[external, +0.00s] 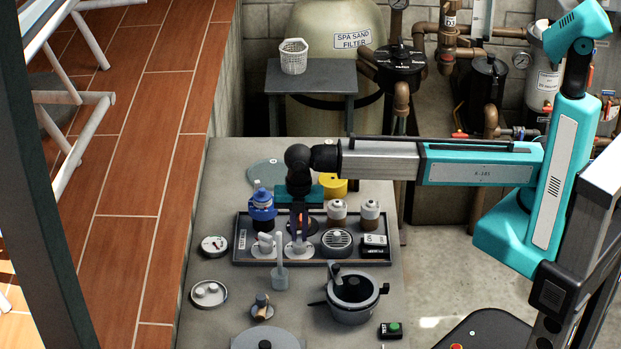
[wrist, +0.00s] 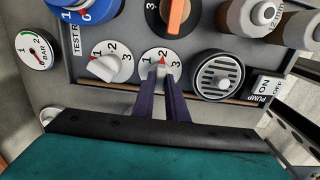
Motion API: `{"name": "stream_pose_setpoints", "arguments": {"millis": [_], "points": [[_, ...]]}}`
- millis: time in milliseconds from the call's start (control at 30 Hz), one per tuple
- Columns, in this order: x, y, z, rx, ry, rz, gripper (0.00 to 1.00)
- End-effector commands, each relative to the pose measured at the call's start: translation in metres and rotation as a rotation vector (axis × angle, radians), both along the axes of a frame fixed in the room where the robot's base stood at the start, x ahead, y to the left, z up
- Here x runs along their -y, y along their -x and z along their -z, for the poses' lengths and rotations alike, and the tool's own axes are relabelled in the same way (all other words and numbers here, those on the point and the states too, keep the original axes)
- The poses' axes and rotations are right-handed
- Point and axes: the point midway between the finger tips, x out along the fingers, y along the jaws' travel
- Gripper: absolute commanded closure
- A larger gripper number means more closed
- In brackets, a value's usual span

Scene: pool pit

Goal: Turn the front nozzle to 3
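A grey tray panel (external: 238,250) stands on the bench. Two white dials marked 1, 2, 3 sit side by side along its front row. The left dial (wrist: 123,64) has a white pointer knob (wrist: 105,68), turned askew. The right dial (wrist: 146,59) has a red mark (wrist: 162,60) near its 2. My gripper (wrist: 162,74) reaches down over this right dial, its two dark fingers close together with a narrow pale knob between them. The fingers seem shut on it, but they hide most of it. In the external view my gripper (external: 300,240) points down at the tray. Neither dial is visibly labelled front nozzle.
A round grille (wrist: 219,75) and a pump switch (wrist: 266,86) lie right of the dial.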

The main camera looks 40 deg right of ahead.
Motion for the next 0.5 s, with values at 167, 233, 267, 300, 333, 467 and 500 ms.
{"name": "stream_pose_setpoints", "arguments": {"millis": [167, 233, 267, 300, 333, 467, 500], "points": [[0.0004, 0.0004, 0.0003, -0.001, 0.001, 0.000, 1.00], [0.0004, 0.0004, 0.0003, -0.001, 0.001, 0.002, 1.00], [0.0004, 0.0004, 0.0003, -0.001, 0.001, 0.004, 1.00], [0.0004, 0.0004, 0.0004, -0.001, 0.001, 0.007, 1.00], [0.0005, 0.0005, 0.0004, -0.001, 0.001, 0.010, 1.00], [0.0005, 0.0005, 0.0006, -0.001, 0.001, 0.035, 1.00], [0.0004, 0.0004, 0.0007, -0.002, 0.002, 0.048, 1.00]]}}
